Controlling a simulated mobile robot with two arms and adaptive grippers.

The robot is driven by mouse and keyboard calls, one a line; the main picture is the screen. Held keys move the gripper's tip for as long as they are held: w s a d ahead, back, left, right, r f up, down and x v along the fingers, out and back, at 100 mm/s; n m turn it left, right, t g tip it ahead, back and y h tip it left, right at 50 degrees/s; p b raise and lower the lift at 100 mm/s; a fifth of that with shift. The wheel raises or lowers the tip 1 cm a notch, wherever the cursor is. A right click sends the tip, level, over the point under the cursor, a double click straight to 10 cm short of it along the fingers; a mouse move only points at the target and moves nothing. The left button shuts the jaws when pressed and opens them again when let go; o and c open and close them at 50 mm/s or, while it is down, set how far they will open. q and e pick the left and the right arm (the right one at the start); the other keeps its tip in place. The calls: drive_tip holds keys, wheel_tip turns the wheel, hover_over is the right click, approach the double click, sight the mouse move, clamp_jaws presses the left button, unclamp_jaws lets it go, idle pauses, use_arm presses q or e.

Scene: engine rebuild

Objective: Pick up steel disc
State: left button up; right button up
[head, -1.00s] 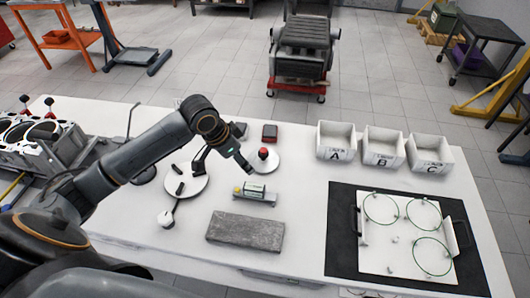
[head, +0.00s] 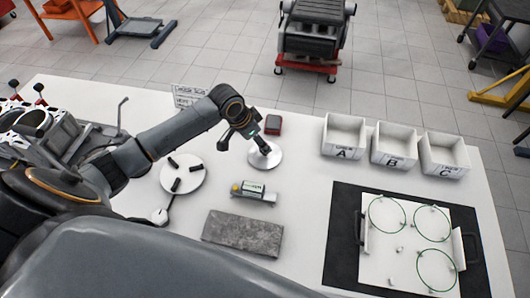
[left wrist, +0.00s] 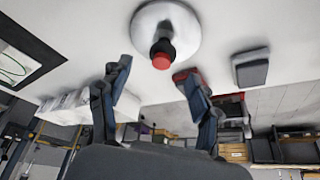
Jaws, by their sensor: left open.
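A pale round disc (head: 274,162) lies on the white table, left of the bins. In the left wrist view the disc (left wrist: 188,22) carries a short black post with a red knob (left wrist: 163,55). Another pale disc (head: 171,183) with several short black bars on it lies to its left; I cannot tell which is the steel disc. My left gripper (head: 247,148) is over the disc with the knob, and it hides the knob in the head view. Its fingers are apart and empty in the left wrist view (left wrist: 160,80), with the knob beyond the fingertips. My right gripper is out of view.
A red box (head: 273,124) stands just behind the disc. A small device (head: 254,191) and a grey slab (head: 242,232) lie in front. Bins A (head: 343,122), B and C stand right, behind a black mat (head: 343,235) with a white tray. An engine block (head: 30,135) is left.

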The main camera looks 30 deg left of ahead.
use_arm(q)
drive_tip(key=shift+w+f, duration=0.25)
drive_tip(key=shift+f, duration=0.1)
drive_tip(key=shift+w+f, duration=0.1)
drive_tip(key=shift+f, duration=0.15)
drive_tip(key=p+x, duration=0.1)
drive_tip(key=x, duration=0.3)
drive_tip(key=shift+d, duration=0.1)
drive_tip(key=shift+w+f, duration=0.1)
drive_tip(key=shift+f, duration=0.3)
drive_tip(key=c, duration=0.3)
drive_tip(key=shift+r, duration=0.1)
clamp_jaws()
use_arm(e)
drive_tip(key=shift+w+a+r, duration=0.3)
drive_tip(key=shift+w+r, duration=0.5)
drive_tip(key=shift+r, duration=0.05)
